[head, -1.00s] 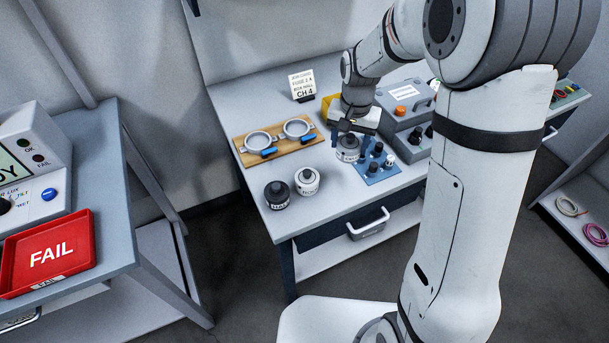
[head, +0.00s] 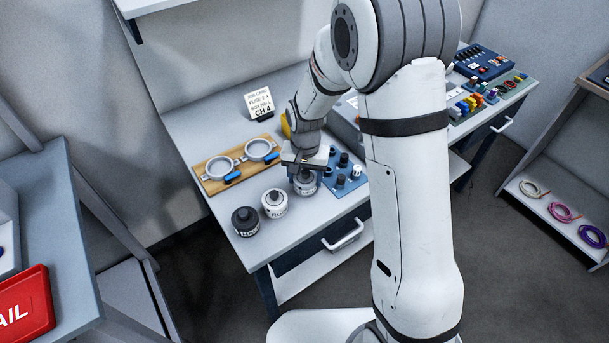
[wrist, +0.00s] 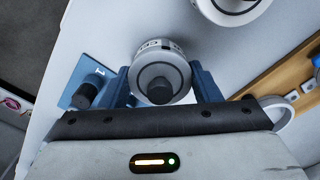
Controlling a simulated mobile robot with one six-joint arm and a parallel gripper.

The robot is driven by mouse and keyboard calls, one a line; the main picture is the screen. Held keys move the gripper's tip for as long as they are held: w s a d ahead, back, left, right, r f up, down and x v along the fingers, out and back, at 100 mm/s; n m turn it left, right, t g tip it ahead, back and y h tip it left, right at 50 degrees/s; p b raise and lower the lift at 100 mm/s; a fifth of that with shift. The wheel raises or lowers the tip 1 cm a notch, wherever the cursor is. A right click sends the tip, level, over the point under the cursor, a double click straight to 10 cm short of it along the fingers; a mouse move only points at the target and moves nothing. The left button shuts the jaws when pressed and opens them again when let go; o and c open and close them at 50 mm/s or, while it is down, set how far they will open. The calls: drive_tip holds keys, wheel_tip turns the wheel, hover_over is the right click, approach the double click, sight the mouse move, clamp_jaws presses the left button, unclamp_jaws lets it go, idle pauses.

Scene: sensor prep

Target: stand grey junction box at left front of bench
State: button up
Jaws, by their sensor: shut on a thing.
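The grey junction box (head: 306,184) is a short round can with a dark cap and a label band. My gripper (head: 303,163) is shut on it from above; in the wrist view the box (wrist: 160,68) sits between the two blue fingers (wrist: 162,88). It looks upright, beside the left edge of the blue board; I cannot tell whether its base touches the bench. The bench (head: 205,135) is light grey. At its left front stand a black box (head: 245,221) and a white box (head: 275,204), side by side and both upright.
A wooden board (head: 216,184) with two rings and blue clamps lies behind the boxes. A blue board (head: 352,172) with several dark-capped posts lies to the right. Bare bench shows at the left front corner, around the black box.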

drive_tip(key=shift+s, duration=0.1)
drive_tip(key=o, duration=0.6)
drive_tip(key=shift+f, duration=0.15)
drive_tip(key=o, duration=0.4)
drive_tip(key=shift+o, duration=0.2)
wheel_tip(320, 180, up, 12)
drive_tip(key=s+d+r+n+t, duration=0.1)
drive_tip(key=s+d+r, duration=0.3)
drive_tip(key=s+d, duration=0.3)
drive_tip(key=s+d+r+n+t, duration=0.1)
drive_tip(key=s+d+r, duration=0.3)
drive_tip(key=s+d, duration=0.3)
drive_tip(key=s, duration=0.5)
drive_tip(key=shift+s+t, duration=0.3)
